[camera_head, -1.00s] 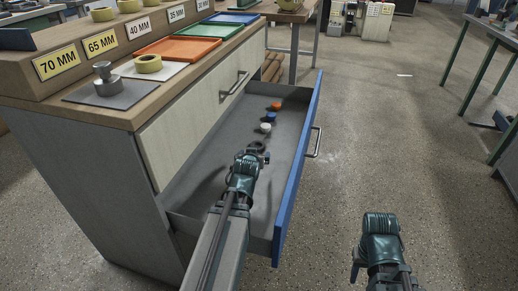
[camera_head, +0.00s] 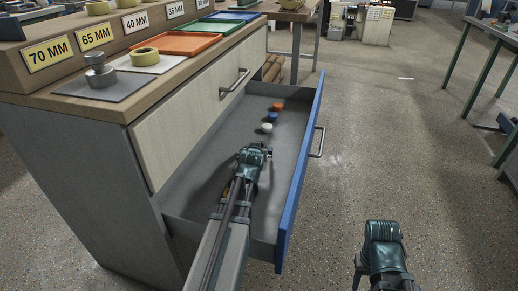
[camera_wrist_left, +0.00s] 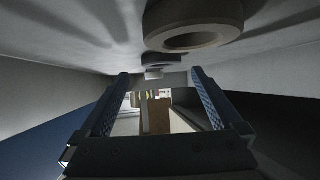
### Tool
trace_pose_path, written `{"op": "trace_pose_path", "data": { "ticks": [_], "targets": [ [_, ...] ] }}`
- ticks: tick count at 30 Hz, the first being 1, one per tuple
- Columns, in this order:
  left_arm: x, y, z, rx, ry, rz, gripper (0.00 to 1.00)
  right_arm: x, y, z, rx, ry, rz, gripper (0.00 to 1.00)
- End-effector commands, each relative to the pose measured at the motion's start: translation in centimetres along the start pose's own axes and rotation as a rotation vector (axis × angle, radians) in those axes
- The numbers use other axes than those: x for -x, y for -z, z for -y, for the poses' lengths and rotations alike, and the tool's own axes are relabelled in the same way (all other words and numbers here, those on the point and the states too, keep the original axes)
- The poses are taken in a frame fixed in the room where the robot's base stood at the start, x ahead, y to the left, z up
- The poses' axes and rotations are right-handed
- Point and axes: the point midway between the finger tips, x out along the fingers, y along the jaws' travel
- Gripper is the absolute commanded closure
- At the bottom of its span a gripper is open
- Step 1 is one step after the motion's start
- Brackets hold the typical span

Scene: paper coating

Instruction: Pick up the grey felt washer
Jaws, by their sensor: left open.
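In the left wrist view, a thick grey-beige ring (camera_wrist_left: 195,22), which looks like the grey felt washer, lies on the drawer floor at the top of the picture. A darker ring (camera_wrist_left: 176,58) and a small pale one (camera_wrist_left: 153,74) lie beyond it. My left gripper (camera_wrist_left: 163,84) is open, its fingers apart with nothing between them, and the near ring is outside the fingers. In the head view my left gripper (camera_head: 262,152) is low inside the drawer and hides the near rings. My right gripper (camera_head: 360,264) hangs over the floor at lower right; its fingers are unclear.
The open drawer (camera_head: 207,185) has a blue front (camera_head: 298,175) close to the right of my left arm. White (camera_head: 267,128), blue (camera_head: 272,117) and orange (camera_head: 277,107) pieces lie farther back. The bench top (camera_head: 118,113) holds trays and a metal weight.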

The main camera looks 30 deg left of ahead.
Motion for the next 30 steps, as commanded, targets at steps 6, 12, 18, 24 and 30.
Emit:
{"op": "trace_pose_path", "data": {
  "ticks": [6, 12, 18, 24, 30],
  "targets": [
    [-3.0, -0.3, 0.1, 0.002, 0.004, 0.000, 0.00, -1.7, 0.1, 0.2, 0.000, 0.000, -0.001, 0.54],
    [-3.8, -0.2, 0.1, 0.003, 0.006, 0.000, 0.00, -2.0, 0.1, 0.2, 0.000, 0.000, -0.001, 0.54],
    [-3.7, -0.2, 0.1, 0.003, 0.006, 0.000, 0.13, -1.9, 0.1, 0.2, 0.000, 0.000, -0.001, 0.54],
    [-3.7, -0.2, 0.1, 0.003, 0.006, 0.000, 0.49, -1.9, 0.1, 0.2, 0.000, 0.000, -0.001, 0.54],
    [-3.7, -0.2, 0.1, 0.003, 0.006, 0.000, 0.74, -1.9, 0.1, 0.2, 0.000, 0.000, -0.001, 0.54]
  ]
}}
